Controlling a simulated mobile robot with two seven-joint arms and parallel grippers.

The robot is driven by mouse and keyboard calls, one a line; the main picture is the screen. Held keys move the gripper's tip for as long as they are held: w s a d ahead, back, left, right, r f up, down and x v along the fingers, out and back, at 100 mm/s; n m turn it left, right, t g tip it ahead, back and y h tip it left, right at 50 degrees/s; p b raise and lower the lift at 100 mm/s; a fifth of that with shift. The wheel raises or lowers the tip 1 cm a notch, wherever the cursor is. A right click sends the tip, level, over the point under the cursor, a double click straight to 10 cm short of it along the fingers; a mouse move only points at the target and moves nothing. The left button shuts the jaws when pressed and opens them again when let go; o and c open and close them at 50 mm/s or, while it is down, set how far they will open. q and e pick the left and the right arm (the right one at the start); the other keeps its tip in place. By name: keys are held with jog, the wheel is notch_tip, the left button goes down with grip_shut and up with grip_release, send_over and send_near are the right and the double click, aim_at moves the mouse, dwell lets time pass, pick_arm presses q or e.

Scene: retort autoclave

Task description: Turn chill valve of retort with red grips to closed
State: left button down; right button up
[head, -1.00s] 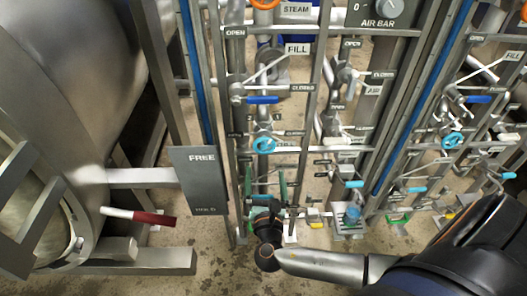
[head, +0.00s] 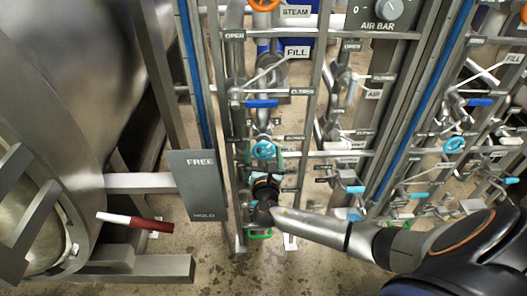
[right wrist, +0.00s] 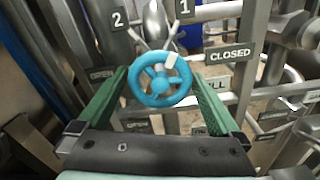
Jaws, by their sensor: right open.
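A cyan handwheel (head: 263,149) sits on the left pipe rack, beside the retort whose door handle has a dark red grip (head: 152,225). In the right wrist view the handwheel (right wrist: 160,80) has a white mark on its rim at the upper right. A CLOSED plate (right wrist: 230,54) is to the right of it and an OPEN plate (right wrist: 103,73) to the left. My right gripper (head: 262,160) is open, with its green fingers on either side of the wheel and gaps between. No chill label is readable. My left gripper is not in view.
A blue lever (head: 262,103) and a FILL sign (head: 298,51) are above the wheel. A grey FREE/HOLD panel (head: 200,185) stands just left. Rack posts flank the gripper. A second rack with another cyan wheel (head: 453,144) is at the right.

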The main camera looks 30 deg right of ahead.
jog(key=shift+c, duration=0.2)
jog(key=c, duration=1.1)
